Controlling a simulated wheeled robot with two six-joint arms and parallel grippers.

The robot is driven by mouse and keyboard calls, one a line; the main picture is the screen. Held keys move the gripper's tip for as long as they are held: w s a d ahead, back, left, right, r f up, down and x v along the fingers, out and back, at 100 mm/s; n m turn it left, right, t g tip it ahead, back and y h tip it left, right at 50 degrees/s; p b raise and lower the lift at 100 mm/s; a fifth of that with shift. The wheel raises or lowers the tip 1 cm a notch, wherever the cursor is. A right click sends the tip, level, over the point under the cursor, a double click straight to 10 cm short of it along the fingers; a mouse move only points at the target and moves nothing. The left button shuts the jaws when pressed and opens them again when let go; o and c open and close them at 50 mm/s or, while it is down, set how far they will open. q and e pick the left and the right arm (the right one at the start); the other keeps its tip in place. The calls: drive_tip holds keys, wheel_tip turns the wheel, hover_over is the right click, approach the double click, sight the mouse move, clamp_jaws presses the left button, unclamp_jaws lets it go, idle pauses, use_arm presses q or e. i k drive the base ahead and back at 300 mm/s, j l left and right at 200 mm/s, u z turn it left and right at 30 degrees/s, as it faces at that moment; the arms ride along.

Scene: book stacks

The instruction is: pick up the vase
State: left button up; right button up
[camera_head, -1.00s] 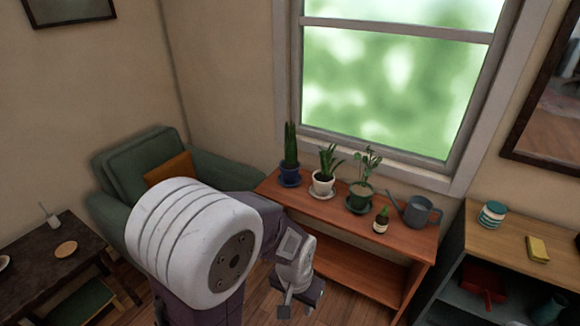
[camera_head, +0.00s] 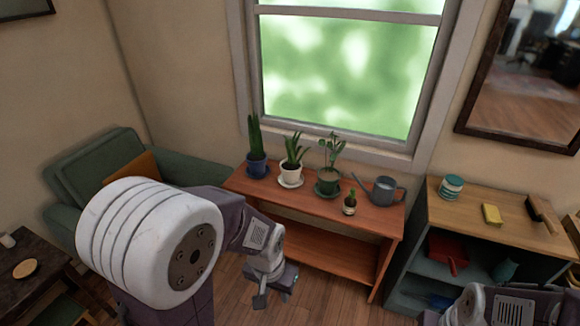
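No object shows clearly as a vase. A small teal item (camera_head: 506,270) on the right shelf unit's lower shelf is too small to identify, and a pale item (camera_head: 8,241) sits on the dark table at the left edge. My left gripper (camera_head: 272,291) hangs over the wooden floor in front of the plant bench, apart from everything. It looks open and empty, with its far finger hard to make out. Part of my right arm (camera_head: 505,306) shows at the lower right; its gripper is out of view.
The wooden bench (camera_head: 330,208) under the window holds potted plants and a grey watering can (camera_head: 382,190). The right shelf unit (camera_head: 470,215) bears a striped jar (camera_head: 451,187), a yellow block (camera_head: 491,214) and a red dustpan (camera_head: 447,252). A green armchair (camera_head: 95,165) stands left. Floor before the bench is free.

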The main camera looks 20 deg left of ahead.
sight(505, 271)
drive_tip(key=z, duration=1.2)
drive_tip(key=u, duration=1.65)
drive_tip(key=z, duration=1.65)
drive_tip(key=i+l+u, duration=0.55)
drive_tip(key=l+u, duration=0.2)
drive_tip(key=j, duration=0.1)
